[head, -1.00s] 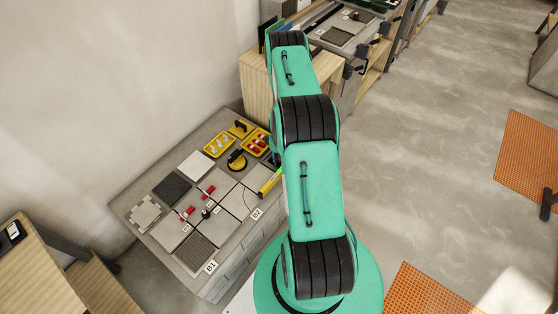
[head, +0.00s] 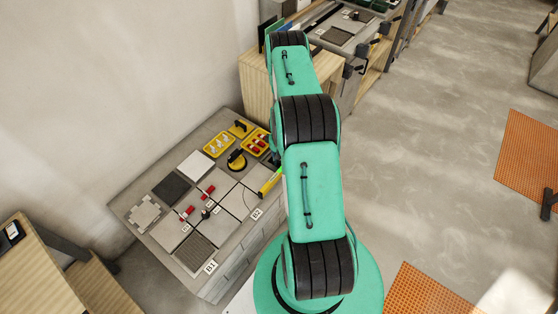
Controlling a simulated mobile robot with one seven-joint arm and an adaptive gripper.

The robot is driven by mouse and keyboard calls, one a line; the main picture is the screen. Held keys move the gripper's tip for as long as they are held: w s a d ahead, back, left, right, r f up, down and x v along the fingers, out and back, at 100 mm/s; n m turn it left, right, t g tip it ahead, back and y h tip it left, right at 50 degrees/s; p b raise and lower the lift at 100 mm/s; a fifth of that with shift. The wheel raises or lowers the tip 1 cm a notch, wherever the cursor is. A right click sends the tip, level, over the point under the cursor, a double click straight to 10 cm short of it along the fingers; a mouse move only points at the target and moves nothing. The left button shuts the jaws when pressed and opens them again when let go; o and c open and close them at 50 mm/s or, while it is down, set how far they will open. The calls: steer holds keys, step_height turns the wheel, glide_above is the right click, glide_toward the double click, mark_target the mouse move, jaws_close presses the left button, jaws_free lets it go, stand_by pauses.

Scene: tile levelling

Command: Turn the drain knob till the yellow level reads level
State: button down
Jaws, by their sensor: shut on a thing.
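The yellow level (head: 269,184) lies on the tiles at the right side of the workbench, beside my arm. Its bubble is too small to read. My arm crosses the middle of the head view and covers the right edge of the bench. A small dark part of my arm shows just above the level. My gripper's fingers are hidden behind the arm, so what they hold does not show.
Yellow trays (head: 219,144) with small white and red pieces sit at the back of the bench (head: 222,279), near a black-and-yellow round tool (head: 237,161). Loose dark, white and grey tiles lie along the wall side. Open floor (head: 430,150) lies to the right.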

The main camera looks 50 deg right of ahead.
steer(key=m, duration=0.4)
steer(key=shift+b, duration=0.4)
steer(key=shift+m, duration=2.1)
steer(key=c, duration=1.7)
jaws_free()
